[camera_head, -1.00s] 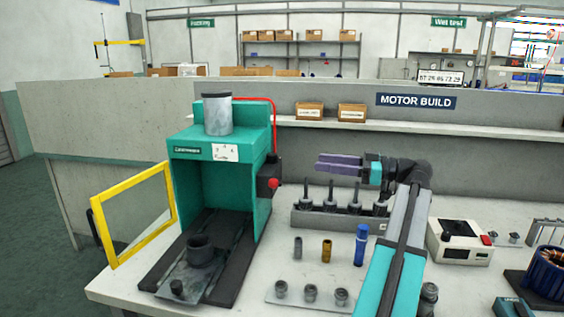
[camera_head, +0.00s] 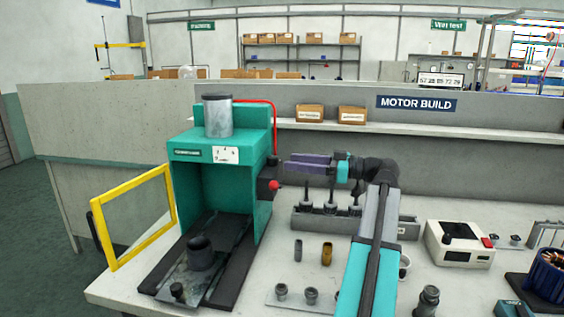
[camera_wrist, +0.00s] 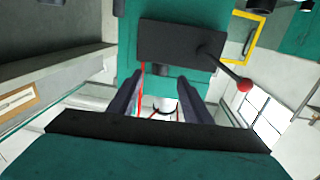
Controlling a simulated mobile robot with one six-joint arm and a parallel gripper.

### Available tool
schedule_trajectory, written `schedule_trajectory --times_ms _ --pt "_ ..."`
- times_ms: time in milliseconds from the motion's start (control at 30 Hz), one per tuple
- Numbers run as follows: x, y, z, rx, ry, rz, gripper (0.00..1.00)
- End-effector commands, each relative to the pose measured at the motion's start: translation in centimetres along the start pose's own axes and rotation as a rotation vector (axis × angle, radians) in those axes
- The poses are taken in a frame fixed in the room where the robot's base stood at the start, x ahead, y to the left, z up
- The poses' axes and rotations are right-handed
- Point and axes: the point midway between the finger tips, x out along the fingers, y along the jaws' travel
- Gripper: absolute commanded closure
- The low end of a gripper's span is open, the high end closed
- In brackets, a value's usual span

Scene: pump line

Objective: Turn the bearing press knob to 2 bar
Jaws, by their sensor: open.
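The bearing press is a green, open-fronted frame (camera_head: 190,150) with a grey cylinder on top, at the left in the head view. Its white front plate (camera_head: 225,155) has small marks, too small to read. In the wrist view a small dark cylinder (camera_wrist: 163,70), apparently the knob, stands out from the green side between my fingertips. I cannot tell whether they touch it or where it is set. My gripper (camera_head: 288,160) is open, pointing left at the press's right side; its fingers also show in the wrist view (camera_wrist: 161,80).
Just below my fingers is a black box (camera_head: 264,184) with a red-ball lever (camera_head: 275,184); in the wrist view the ball (camera_wrist: 244,85) is to the right. A red hose (camera_head: 274,115) runs behind. A yellow guard (camera_head: 102,238) stands open left. Small parts stand on the bench.

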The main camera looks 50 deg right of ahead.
Motion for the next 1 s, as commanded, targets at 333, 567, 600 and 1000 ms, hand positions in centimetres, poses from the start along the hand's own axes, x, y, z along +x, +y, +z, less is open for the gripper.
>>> schedule_trajectory --times_ms 333,567,600,1000 --pt "4.2 0.0 0.0 0.0 0.0 -0.001 0.55" --pt "5.1 0.0 0.0 0.0 0.0 0.001 0.55" --pt "5.1 0.0 0.0 0.0 0.0 0.001 0.55" --pt "5.1 0.0 0.0 0.0 0.001 0.001 0.87"
